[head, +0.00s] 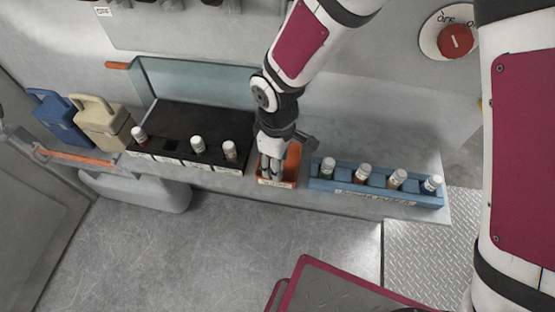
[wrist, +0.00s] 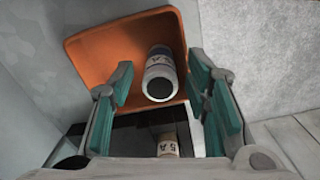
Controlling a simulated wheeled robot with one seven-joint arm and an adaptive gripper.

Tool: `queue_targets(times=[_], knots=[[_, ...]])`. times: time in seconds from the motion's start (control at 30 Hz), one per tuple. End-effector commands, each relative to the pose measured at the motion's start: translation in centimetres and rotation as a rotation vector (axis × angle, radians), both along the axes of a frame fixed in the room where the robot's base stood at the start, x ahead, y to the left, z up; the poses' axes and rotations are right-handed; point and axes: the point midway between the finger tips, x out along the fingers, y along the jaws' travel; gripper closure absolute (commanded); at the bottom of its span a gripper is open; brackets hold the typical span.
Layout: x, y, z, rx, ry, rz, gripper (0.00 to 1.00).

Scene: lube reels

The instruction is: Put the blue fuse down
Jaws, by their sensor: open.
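A fuse with a white label and a dark blue band (wrist: 160,75) is in the orange bin (wrist: 108,48), its dark round end toward the wrist camera. It lies between the two fingers of my gripper (wrist: 166,98), with visible gaps to both, so the gripper is open around it and not holding it. In the head view my gripper (head: 271,170) points down into the orange bin (head: 290,184) on the shelf. The gripper hides the fuse there.
Left of the bin is a black rack (head: 198,120) with several white-capped fuses. Right of it is a blue rack (head: 375,195) with several more. A blue jug (head: 55,118) and a beige jug (head: 100,125) stand at the far left.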

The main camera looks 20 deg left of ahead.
Motion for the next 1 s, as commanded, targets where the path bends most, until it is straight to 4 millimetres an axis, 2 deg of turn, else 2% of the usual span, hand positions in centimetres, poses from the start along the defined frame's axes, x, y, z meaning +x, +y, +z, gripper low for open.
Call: queue_targets(times=[0.17, 0.5, 0.7, 1.0], knots=[[0.1, 0.0, 1.4, 0.003, -0.003, -0.002, 0.57], [0.1, 0.0, 8.2, 0.003, -0.004, -0.001, 0.57], [0.1, 0.0, 11.1, 0.002, -0.003, -0.001, 0.57], [0.0, 0.0, 12.4, 0.000, 0.000, -0.001, 0.57]])
